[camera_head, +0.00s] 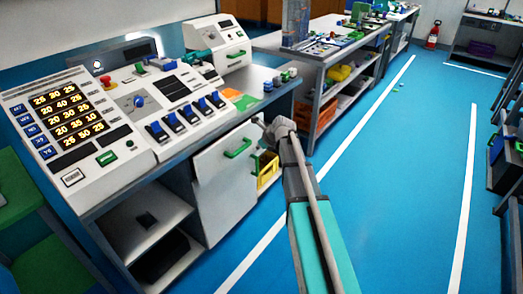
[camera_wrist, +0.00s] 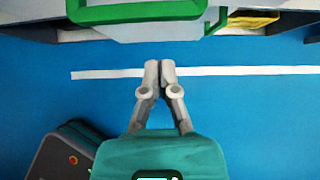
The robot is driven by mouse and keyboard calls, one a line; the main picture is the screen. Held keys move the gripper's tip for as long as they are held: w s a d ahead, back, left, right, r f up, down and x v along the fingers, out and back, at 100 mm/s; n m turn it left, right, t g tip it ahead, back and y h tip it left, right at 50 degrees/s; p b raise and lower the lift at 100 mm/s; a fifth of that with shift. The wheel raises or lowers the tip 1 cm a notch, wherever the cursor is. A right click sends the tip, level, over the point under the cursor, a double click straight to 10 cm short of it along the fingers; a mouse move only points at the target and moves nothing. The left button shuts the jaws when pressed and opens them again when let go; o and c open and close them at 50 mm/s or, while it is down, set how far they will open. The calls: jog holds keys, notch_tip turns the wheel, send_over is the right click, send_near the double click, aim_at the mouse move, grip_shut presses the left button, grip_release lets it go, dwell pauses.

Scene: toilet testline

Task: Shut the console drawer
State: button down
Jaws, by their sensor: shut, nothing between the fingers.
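The console (camera_head: 140,100) stands at the left in the head view, with a sloped panel of lit numbers and switches. Below its worktop is a white front panel (camera_head: 222,185) with a green handle (camera_head: 238,148), which I take as the drawer front. It looks a little out from the body, but how far I cannot tell. My gripper (camera_head: 278,132) is just right of this front, its tips hard to make out. In the wrist view my gripper (camera_wrist: 159,66) is shut and empty above the blue floor, apart from a large green handle (camera_wrist: 135,12) at the top.
A second green handle (camera_head: 270,165) and a yellow bin (camera_head: 267,178) are right of the white front. An open shelf (camera_head: 140,215) is at its left. A workbench (camera_head: 335,60) stands beyond. The blue floor (camera_head: 400,180) at the right is clear.

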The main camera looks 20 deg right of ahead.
aim_at(238, 142)
jog(key=w+a, duration=0.2)
jog(key=w, duration=0.1)
jog(key=shift+a+f, duration=0.15)
jog(key=shift+f, duration=0.2)
jog(key=shift+w, duration=0.15)
jog(key=w+a, duration=0.1)
jog(key=w, duration=0.1)
jog(key=w+a, duration=0.1)
jog(key=w, duration=0.1)
jog(key=shift+a, duration=0.4)
jog(key=shift+w+a, duration=0.15)
jog(key=shift+a, duration=0.05)
jog(key=shift+r, duration=0.1)
